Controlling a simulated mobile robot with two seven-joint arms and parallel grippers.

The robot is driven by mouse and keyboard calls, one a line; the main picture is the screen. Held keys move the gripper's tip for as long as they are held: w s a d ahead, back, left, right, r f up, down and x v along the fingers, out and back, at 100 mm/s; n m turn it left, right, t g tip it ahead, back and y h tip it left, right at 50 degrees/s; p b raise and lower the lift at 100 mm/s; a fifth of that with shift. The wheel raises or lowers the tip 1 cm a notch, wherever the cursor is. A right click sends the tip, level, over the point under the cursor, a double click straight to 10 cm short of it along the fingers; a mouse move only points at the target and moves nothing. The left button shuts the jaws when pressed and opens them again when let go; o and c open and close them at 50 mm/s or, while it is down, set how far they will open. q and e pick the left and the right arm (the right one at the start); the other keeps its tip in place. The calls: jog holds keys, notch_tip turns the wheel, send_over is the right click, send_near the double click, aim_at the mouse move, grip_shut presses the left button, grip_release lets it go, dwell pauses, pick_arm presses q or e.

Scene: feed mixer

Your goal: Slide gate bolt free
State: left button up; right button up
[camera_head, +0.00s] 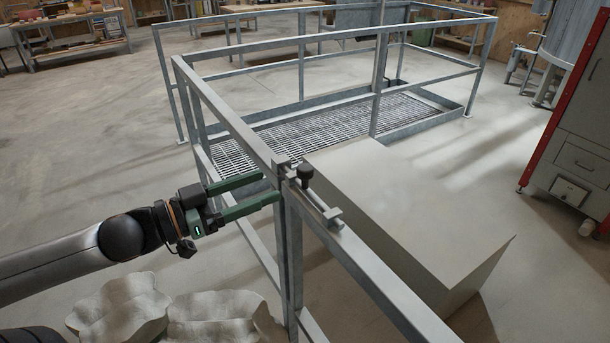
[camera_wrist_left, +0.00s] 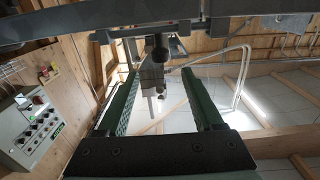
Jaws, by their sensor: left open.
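The gate bolt (camera_head: 318,196) lies along the top rail of the grey metal railing, across the joint between two posts. Its black knob (camera_head: 305,173) stands up near the bolt's far end. My left gripper (camera_head: 271,188) has two green fingers, spread apart and empty, just left of the posts and slightly below the knob. In the left wrist view the open fingers (camera_wrist_left: 159,75) point toward the rail, with a dark knob-like part (camera_wrist_left: 160,43) between and beyond them. I cannot tell whether a fingertip touches the post. My right gripper is not in view.
A large pale box (camera_head: 420,205) stands close on the right of the rail. Pale open sacks (camera_head: 215,315) sit on the floor below my left arm. Railings (camera_head: 330,36) surround a floor grating (camera_head: 330,125) behind. Open floor (camera_head: 90,160) lies to the left.

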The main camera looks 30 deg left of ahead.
aim_at(305, 167)
pick_arm(q)
jog(key=shift+b+x, duration=1.05)
jog(key=shift+x, duration=0.65)
jog(key=b+x, duration=0.1)
jog(key=x, duration=0.2)
jog(key=shift+w+d, duration=0.15)
jog(key=shift+w, duration=0.2)
jog(key=shift+w+d+r, duration=0.1)
jog(key=shift+w+d, duration=0.05)
jog(key=shift+w, duration=0.25)
jog(key=shift+w+d, duration=0.25)
jog(key=shift+w, duration=0.15)
jog(key=shift+w+d, duration=0.25)
jog(key=shift+w, duration=0.1)
jog(key=shift+p, duration=0.3)
